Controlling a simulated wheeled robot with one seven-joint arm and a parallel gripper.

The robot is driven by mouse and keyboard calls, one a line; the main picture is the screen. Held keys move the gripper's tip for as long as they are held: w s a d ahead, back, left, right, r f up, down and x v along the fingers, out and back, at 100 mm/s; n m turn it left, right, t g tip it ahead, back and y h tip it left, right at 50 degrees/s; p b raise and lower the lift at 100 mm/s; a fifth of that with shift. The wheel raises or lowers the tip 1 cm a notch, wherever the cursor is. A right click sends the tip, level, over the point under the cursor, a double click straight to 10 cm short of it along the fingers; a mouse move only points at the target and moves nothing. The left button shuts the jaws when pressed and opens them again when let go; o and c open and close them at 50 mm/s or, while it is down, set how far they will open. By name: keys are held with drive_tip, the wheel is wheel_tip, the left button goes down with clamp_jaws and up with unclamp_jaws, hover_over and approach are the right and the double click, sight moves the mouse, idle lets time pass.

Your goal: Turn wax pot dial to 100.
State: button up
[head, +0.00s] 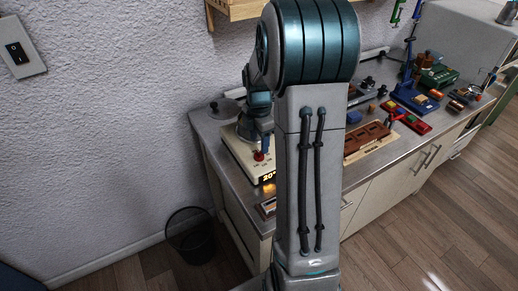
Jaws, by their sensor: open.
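The wax pot's cream base (236,150) stands at the left end of the metal worktop, with a round grey pot (243,129) on top. A red dial (259,156) sits on its front, and a lit orange display (268,178) below reads about 20, its right side cut off by my arm. My gripper (265,138) points down just above the dial. It is open, but its fingertips are small and dark, and I cannot tell whether they touch the dial. My arm hides the right side of the pot's base.
A grey lid (223,107) lies behind the pot. A wooden tray (366,139), red blocks (405,118) and several tools crowd the worktop (390,150) to the right. A black wire bin (191,236) stands on the floor at left. A wall switch (20,52) is upper left.

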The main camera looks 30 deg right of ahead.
sight(259, 153)
wheel_tip(259, 153, down, 5)
drive_tip(key=shift+f, duration=0.1)
idle(0.3)
drive_tip(key=c, duration=1)
